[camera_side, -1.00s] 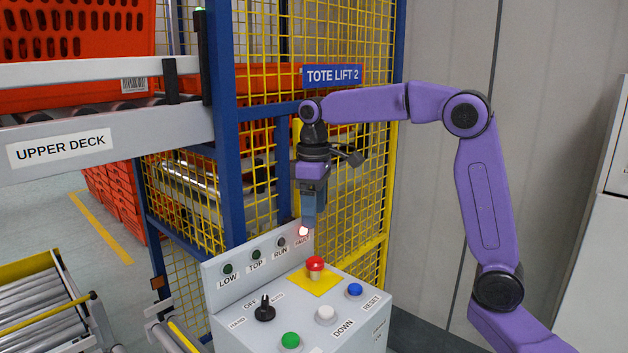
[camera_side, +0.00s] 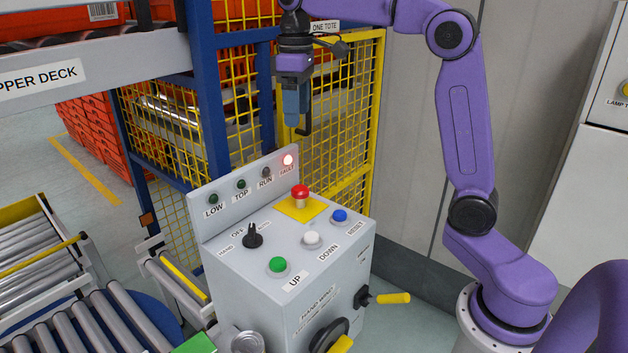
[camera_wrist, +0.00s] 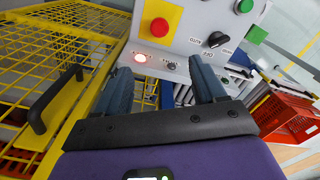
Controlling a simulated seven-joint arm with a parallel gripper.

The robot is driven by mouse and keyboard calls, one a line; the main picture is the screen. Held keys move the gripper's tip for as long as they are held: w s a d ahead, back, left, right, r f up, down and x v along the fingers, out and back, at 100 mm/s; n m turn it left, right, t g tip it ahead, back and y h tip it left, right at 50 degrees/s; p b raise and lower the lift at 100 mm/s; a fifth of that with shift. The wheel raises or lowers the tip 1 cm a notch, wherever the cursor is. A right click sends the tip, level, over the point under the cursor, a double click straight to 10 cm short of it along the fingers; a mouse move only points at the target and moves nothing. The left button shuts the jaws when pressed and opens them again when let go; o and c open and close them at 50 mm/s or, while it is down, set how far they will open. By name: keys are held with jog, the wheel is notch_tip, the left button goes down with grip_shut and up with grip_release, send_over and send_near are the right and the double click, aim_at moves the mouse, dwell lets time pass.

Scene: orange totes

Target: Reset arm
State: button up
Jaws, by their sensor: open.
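My gripper (camera_side: 294,118) hangs pointing down behind and above the panel of the grey control box (camera_side: 285,290), apart from it. In the wrist view its two blue-grey fingers (camera_wrist: 162,80) are spread apart with nothing between them. The FAULT lamp (camera_side: 288,160) glows on the upright panel, below the fingertips; LOW, TOP and RUN lamps are dark. On the sloped top are a red mushroom button (camera_side: 300,192) on a yellow plate, a blue RESET button (camera_side: 340,215), a white DOWN button (camera_side: 312,238), a green UP button (camera_side: 277,265) and a black selector (camera_side: 253,236).
Yellow mesh guarding (camera_side: 350,140) with blue posts stands behind the box; its black handle (camera_wrist: 45,100) is near the fingers in the wrist view. Roller conveyors (camera_side: 75,320) lie left. A yellow-handled lever (camera_side: 390,298) juts from the box's right side. Orange totes (camera_side: 95,140) are stacked at left.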

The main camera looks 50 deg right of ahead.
jog(key=s+a+f+n, duration=0.2)
jog(key=s+a+f, duration=0.2)
jog(key=s, duration=0.3)
jog(key=s+a+f+n, duration=0.2)
jog(key=s+a+f, duration=0.2)
jog(key=s, duration=0.3)
jog(key=s+d+f+n, duration=0.1)
jog(key=s+f, duration=0.3)
jog(key=s, duration=0.4)
jog(key=s+d+f+n, duration=0.2)
jog(key=s+f, duration=0.3)
jog(key=s, duration=0.3)
jog(key=shift+s, duration=0.2)
